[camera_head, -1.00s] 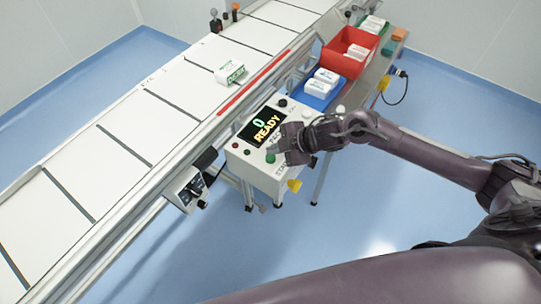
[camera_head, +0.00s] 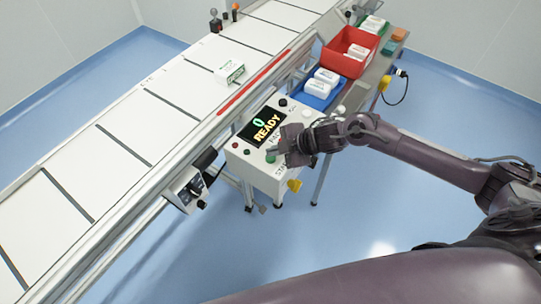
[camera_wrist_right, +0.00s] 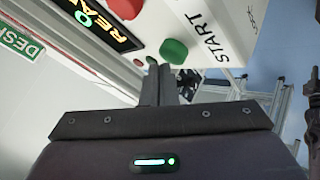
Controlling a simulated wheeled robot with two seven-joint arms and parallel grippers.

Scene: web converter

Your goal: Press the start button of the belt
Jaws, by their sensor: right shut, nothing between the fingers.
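The control box (camera_head: 262,172) stands beside the belt (camera_head: 165,105). Its panel carries a display (camera_head: 267,127) reading "0 READY" and a green button (camera_head: 270,157) near the lettering START. My right gripper (camera_head: 279,151) is shut and empty, with its fingertips close to the green button. In the right wrist view, the green button (camera_wrist_right: 173,51) is large, just above and right of the shut fingertips (camera_wrist_right: 157,68). I cannot tell whether they touch. A red button (camera_wrist_right: 126,7) shows at the top edge. My left gripper is out of view.
A white carton with green print (camera_head: 229,72) lies on the belt. A blue tray (camera_head: 319,100) and a red bin (camera_head: 342,67) with white items stand beyond the panel. A small grey box with a knob (camera_head: 185,190) is mounted on the belt's near side.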

